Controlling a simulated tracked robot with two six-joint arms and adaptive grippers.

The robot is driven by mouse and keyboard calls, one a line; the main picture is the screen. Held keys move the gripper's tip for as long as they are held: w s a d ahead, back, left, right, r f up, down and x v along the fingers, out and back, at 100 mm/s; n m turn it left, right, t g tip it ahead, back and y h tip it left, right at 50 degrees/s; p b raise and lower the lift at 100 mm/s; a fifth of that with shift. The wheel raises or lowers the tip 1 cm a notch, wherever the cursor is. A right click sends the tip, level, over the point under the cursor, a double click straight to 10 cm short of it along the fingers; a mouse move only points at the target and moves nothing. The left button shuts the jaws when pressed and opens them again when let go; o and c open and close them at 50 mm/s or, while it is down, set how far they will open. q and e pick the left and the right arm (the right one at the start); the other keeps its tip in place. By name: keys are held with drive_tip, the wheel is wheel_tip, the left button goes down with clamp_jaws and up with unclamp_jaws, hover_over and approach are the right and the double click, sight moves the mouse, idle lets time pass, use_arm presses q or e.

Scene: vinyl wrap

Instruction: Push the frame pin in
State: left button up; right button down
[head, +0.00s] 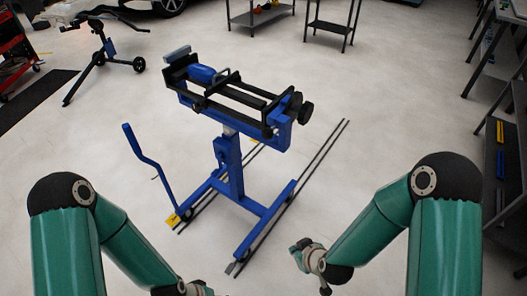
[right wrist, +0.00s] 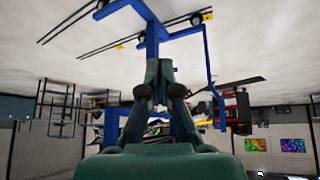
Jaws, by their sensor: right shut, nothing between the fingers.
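A blue wheeled stand (head: 232,165) carries a black rectangular frame (head: 235,95) with black knobs at its right end, in the middle of the head view. The frame pin is too small to make out. My right gripper (head: 297,247) is low in front of the stand, to the right of its base and apart from it. In the right wrist view my right gripper (right wrist: 159,66) is shut and empty, with the blue stand (right wrist: 152,35) beyond it, upside down. My left arm comes in at the lower left; its gripper is out of view.
The stand's base sits over dark floor rails (head: 300,170). A blue lever (head: 145,155) rises at its left. Shelving (head: 503,145) lines the right edge. Floor around the stand is clear.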

drive_tip(key=w+a+r+n+t+b, duration=0.2)
drive_tip(key=w+n+t, duration=0.1)
drive_tip(key=w+n, duration=0.15)
drive_tip(key=n+t+b, duration=0.5)
drive_tip(key=n+t, duration=0.4)
drive_tip(key=n, duration=0.1)
approach(262, 136)
drive_tip(key=s+a, duration=0.2)
drive_tip(key=s, duration=0.5)
drive_tip(key=w+p, duration=0.1)
drive_tip(key=w, duration=0.7)
drive_tip(key=w+d+p, duration=0.1)
drive_tip(key=w, duration=0.4)
drive_tip(key=shift+w+r+p, duration=0.1)
drive_tip(key=shift+r+p, duration=0.2)
drive_tip(key=shift+p, duration=0.05)
use_arm(q)
wheel_tip(262, 136, down, 6)
drive_tip(key=shift+r, duration=0.1)
